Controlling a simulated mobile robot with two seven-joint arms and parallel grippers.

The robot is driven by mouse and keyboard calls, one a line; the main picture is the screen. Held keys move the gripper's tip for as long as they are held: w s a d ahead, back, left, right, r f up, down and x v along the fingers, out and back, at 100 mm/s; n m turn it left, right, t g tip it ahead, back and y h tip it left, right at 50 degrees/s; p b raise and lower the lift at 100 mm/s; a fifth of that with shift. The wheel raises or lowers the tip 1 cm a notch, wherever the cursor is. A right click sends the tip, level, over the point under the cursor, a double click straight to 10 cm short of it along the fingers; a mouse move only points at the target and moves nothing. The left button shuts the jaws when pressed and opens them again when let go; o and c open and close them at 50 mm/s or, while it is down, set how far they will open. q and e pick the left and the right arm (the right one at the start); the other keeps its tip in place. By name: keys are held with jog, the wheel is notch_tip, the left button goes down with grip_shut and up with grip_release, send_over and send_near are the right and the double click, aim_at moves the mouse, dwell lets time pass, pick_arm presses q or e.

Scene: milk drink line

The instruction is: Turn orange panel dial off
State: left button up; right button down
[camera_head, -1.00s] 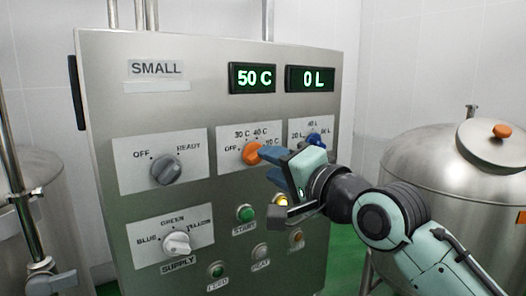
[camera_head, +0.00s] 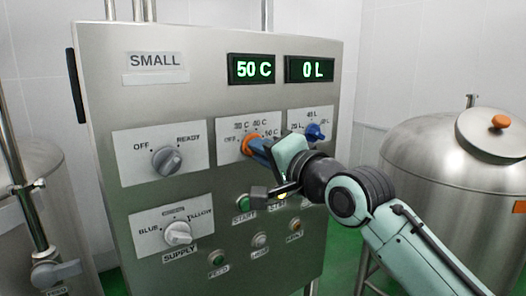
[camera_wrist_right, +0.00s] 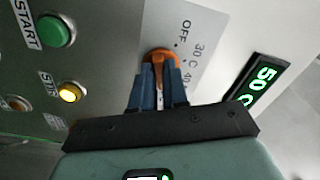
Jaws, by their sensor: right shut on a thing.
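The orange dial (camera_head: 247,141) is on a white plate on the steel control panel (camera_head: 210,85), with OFF, 30 C, 40 C and 50 C marks. My right gripper (camera_head: 257,149) reaches it from the right, and its blue fingers are shut on the dial. In the right wrist view the fingers (camera_wrist_right: 158,82) stand on both sides of the orange dial (camera_wrist_right: 159,55), whose lower part they hide. The exact mark it points at is hard to tell. The display (camera_head: 252,69) above reads 50 C. My left gripper is not in view.
A blue dial (camera_head: 315,132) is close to the right of my gripper. Grey dials (camera_head: 167,160) and (camera_head: 178,233) are on the left. Push buttons, including a green one (camera_head: 243,202), are below. A steel tank (camera_head: 430,150) stands at the right.

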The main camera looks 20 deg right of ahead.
jog(key=n, duration=2.6)
jog(key=shift+w+d+r+n, duration=0.1)
jog(key=shift+d+r+n, duration=0.05)
jog(key=shift+d+n, duration=0.25)
dwell(0.4)
jog(key=c, duration=1.1)
grip_release()
jog(key=shift+c, duration=0.2)
